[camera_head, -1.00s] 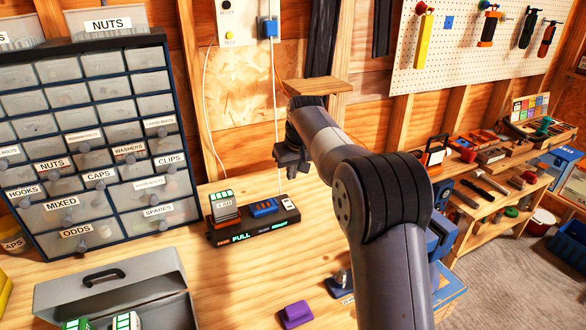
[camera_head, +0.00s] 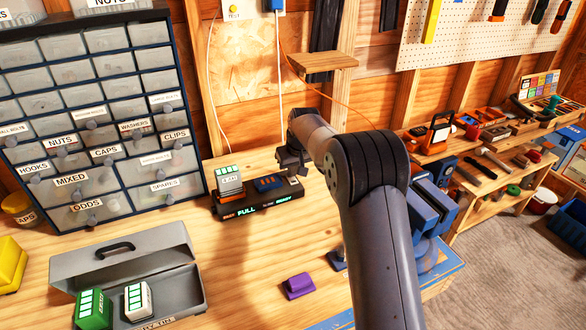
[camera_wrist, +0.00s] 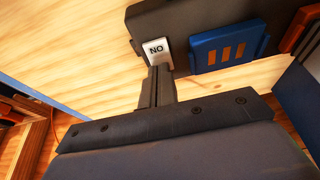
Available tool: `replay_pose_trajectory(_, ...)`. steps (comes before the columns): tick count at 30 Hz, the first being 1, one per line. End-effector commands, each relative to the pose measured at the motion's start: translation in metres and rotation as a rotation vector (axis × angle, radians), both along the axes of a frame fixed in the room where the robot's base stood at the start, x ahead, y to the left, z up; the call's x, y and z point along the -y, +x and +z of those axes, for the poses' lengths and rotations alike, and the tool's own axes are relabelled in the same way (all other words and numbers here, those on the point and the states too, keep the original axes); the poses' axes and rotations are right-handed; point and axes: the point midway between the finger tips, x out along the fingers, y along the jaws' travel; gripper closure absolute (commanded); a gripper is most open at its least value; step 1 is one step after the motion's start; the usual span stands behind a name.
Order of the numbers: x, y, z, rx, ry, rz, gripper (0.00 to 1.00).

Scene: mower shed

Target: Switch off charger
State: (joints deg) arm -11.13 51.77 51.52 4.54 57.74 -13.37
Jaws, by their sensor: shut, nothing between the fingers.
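The black charger (camera_head: 235,213) stands on the bench in front of the wall. A white-and-green battery (camera_head: 229,180) sits in its left bay, and its blue bay (camera_head: 268,183) looks empty. Its front display reads FULL on the left and READY on the right.
A drawer cabinet (camera_head: 87,84) stands left of the charger. An open grey tin (camera_head: 178,288) with batteries (camera_head: 92,309) is at the front left. A purple block (camera_head: 298,286) lies on the bench. A small wooden shelf (camera_head: 322,61) juts from the wall above my gripper.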

Motion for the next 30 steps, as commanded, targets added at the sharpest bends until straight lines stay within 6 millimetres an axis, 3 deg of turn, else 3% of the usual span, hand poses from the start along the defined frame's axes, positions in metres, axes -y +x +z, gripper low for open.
replay_pose_trajectory(3, -0.002, 0.001, -0.009, -0.001, -0.001, 0.001, 1.0)
replay_pose_trajectory(30, 0.006, -0.016, -0.009, -0.012, -0.003, -0.001, 1.0)
